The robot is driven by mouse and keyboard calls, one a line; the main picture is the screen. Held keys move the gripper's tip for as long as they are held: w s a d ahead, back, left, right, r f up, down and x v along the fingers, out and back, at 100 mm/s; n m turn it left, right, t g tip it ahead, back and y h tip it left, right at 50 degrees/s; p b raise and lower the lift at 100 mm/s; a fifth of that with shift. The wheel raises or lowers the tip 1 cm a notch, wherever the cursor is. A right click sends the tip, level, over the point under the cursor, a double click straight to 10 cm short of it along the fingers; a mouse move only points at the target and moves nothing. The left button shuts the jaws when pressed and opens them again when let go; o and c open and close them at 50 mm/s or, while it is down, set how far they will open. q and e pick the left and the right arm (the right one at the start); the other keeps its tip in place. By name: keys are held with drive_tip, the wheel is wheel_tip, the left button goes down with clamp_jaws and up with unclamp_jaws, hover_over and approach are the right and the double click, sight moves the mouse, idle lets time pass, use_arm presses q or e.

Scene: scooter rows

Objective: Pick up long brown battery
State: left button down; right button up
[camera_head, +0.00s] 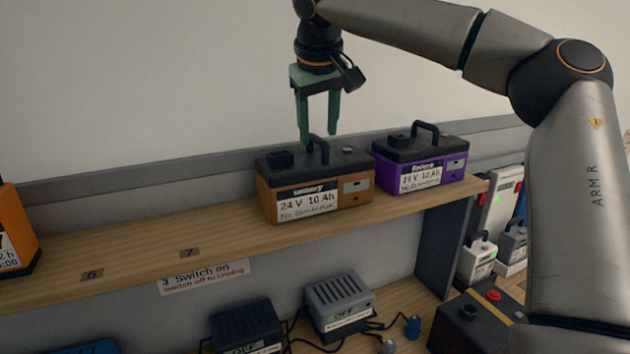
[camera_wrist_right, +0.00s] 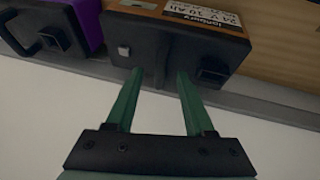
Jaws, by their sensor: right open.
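The long brown battery (camera_head: 313,187) stands upright on the wooden shelf, with a black top, a black handle and a "24 V 10 Ah" label. My right gripper (camera_head: 319,138) is open above it, fingers pointing down close to its handle. In the right wrist view the brown battery (camera_wrist_right: 190,40) lies just beyond the open fingers of my right gripper (camera_wrist_right: 155,82). I cannot tell whether the fingers touch the handle. My left gripper is not in view.
A purple battery (camera_head: 420,170) stands close to the right of the brown one. An orange battery (camera_head: 14,240) is at the far left. The shelf (camera_head: 140,242) between them is clear. Dark and grey chargers (camera_head: 340,302) with cables sit on the lower level.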

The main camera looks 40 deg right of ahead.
drive_tip(key=shift+x, duration=1)
clamp_jaws()
drive_tip(key=shift+r, duration=0.1)
idle(0.4)
drive_tip(key=shift+w+r, duration=0.1)
drive_tip(key=shift+r, duration=0.05)
